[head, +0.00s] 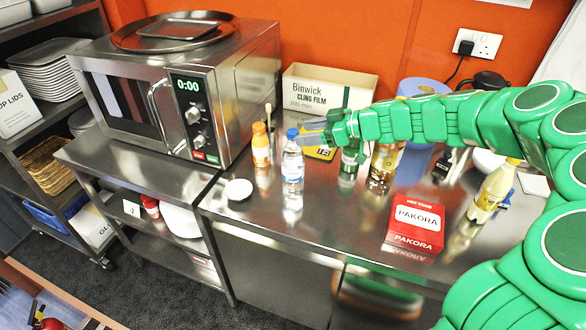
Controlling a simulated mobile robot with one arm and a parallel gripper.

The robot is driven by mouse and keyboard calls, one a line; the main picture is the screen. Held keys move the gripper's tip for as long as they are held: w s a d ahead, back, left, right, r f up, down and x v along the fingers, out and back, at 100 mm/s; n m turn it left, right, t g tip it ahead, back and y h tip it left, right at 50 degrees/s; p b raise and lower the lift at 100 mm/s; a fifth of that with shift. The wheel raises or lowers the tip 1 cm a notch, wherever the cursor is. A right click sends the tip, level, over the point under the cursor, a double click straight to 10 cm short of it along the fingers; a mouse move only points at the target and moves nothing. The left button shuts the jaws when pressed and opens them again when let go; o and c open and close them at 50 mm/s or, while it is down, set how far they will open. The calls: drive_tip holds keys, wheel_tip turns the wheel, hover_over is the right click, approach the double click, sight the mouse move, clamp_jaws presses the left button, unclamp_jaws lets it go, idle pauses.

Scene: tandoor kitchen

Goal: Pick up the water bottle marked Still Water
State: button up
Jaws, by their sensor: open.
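A clear water bottle (292,168) with a blue cap and a pale label stands upright on the steel counter, near its front edge. The label is too small to read. My gripper (308,131) is open, just right of the bottle's cap and at about that height. It appears empty. In this single view I cannot tell whether the fingertips touch the cap or lie in front of or behind it. My green arm reaches in from the right and hides part of the counter behind it.
An orange-capped bottle (261,146) stands close on the left, a white round item (239,189) before it. A green bottle (349,164) and amber bottle (384,162) stand right, under my arm. A red Pakora box (415,222) sits front right. A microwave (180,90) stands left.

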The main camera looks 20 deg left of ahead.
sight(290, 136)
drive_tip(key=x, duration=0.5)
drive_tip(key=shift+s+a+f, duration=0.1)
drive_tip(key=shift+s+a, duration=0.2)
drive_tip(key=shift+s, duration=0.05)
drive_tip(key=shift+a+f, duration=0.2)
drive_tip(key=shift+a, duration=0.25)
drive_tip(key=shift+c, duration=0.2)
clamp_jaws()
idle(0.7)
